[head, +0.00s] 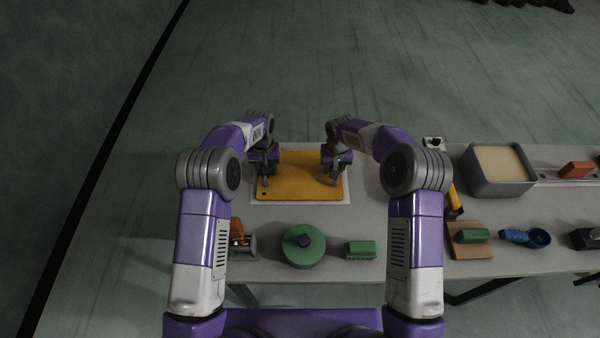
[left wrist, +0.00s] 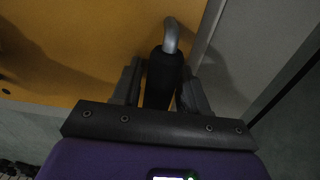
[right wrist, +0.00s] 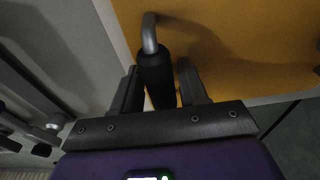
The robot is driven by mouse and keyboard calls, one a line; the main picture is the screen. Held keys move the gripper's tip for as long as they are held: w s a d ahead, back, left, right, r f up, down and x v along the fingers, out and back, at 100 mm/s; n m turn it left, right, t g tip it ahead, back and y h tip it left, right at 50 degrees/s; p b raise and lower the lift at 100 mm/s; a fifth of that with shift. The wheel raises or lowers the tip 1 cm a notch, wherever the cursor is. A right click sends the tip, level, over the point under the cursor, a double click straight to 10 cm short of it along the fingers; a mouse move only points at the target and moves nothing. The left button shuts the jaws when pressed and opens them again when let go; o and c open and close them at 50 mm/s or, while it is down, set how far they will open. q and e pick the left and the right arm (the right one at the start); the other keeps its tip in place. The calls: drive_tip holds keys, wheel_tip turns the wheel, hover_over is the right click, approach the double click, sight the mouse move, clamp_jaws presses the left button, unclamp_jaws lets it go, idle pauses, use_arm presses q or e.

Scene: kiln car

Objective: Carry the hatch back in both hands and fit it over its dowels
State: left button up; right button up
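The hatch is a flat orange-yellow panel (head: 300,177) in the middle of the head view, with a dark spot near its front left corner. It appears to lie on a pale board (head: 283,147); I cannot tell whether any gap separates them. Bent metal handles with black grips stand near its left and right edges. My left gripper (head: 265,180) has its fingers on either side of the left grip (left wrist: 164,80). My right gripper (head: 335,180) likewise straddles the right grip (right wrist: 157,80). Narrow gaps show beside both grips. No dowels are visible.
In front of the hatch are a round green lidded thing (head: 303,246) and a green block (head: 361,250). To the right stand a grey bin (head: 500,182), a blue scoop (head: 538,238) and a green brush-like block (head: 472,236) on a brown board. Bare table lies left of the hatch.

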use_arm(q)
clamp_jaws()
use_arm(e)
clamp_jaws()
use_arm(q)
drive_tip(key=shift+w+r, duration=0.1)
use_arm(e)
drive_tip(key=shift+w+r, duration=0.1)
idle(0.7)
